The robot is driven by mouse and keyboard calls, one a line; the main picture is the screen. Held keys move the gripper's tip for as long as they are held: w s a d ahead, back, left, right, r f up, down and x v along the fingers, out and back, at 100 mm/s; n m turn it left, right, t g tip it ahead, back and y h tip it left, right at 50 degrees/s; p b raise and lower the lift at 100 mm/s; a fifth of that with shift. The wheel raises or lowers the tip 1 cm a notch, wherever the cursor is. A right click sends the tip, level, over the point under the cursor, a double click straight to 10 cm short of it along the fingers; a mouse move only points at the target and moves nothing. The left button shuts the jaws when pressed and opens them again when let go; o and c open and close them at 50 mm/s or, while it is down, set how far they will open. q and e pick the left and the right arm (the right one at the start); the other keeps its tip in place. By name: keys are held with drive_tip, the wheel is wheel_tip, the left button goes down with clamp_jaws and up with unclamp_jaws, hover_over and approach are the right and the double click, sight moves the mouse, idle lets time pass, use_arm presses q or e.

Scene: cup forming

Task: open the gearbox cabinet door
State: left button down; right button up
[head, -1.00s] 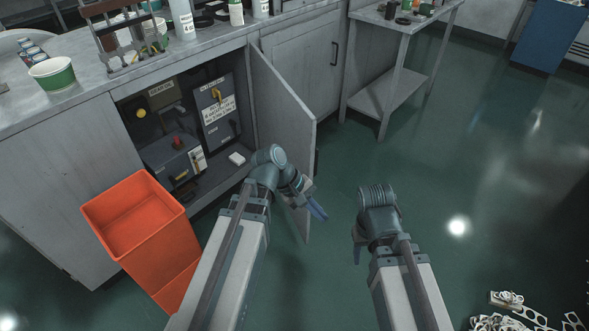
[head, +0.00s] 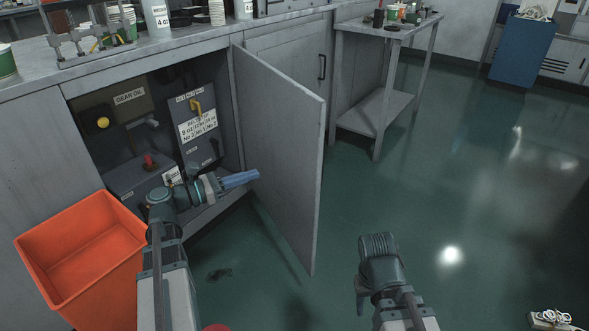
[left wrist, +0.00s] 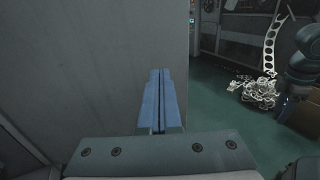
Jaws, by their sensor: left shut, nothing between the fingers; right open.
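The gearbox cabinet door (head: 278,150) stands wide open, swung out from its hinge side at the right of the opening. Its grey face fills the left part of the left wrist view (left wrist: 85,70). Inside the cabinet (head: 150,125) are a gear oil box (head: 128,98), a panel with a yellow handle and labels (head: 195,125), and a red knob (head: 149,160). My left gripper (head: 256,176) is shut and empty, its blue fingers pointing at the door's inner face; contact is unclear. Its fingers also show in the left wrist view (left wrist: 161,98). My right gripper (head: 361,296) hangs over the floor, partly hidden by its wrist.
An orange bin (head: 85,250) stands before the cabinet at left. A small grey side table (head: 375,110) stands beyond the door. The counter above holds cups and bottles.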

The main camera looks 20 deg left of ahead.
sight(305, 158)
use_arm(q)
drive_tip(key=x, duration=1.4)
drive_tip(key=shift+w, duration=0.1)
drive_tip(key=w+d+n+t+y, duration=0.1)
drive_tip(key=w+d, duration=0.7)
drive_tip(key=w, duration=0.3)
drive_tip(key=w+d+n+t+y, duration=0.1)
drive_tip(key=w+d+y, duration=0.1)
drive_tip(key=w+d, duration=0.6)
drive_tip(key=w, duration=0.3)
drive_tip(key=shift+w+d+n+t, duration=0.15)
drive_tip(key=shift+w+n+t, duration=0.15)
drive_tip(key=shift+w, duration=0.05)
drive_tip(key=shift+s, duration=0.15)
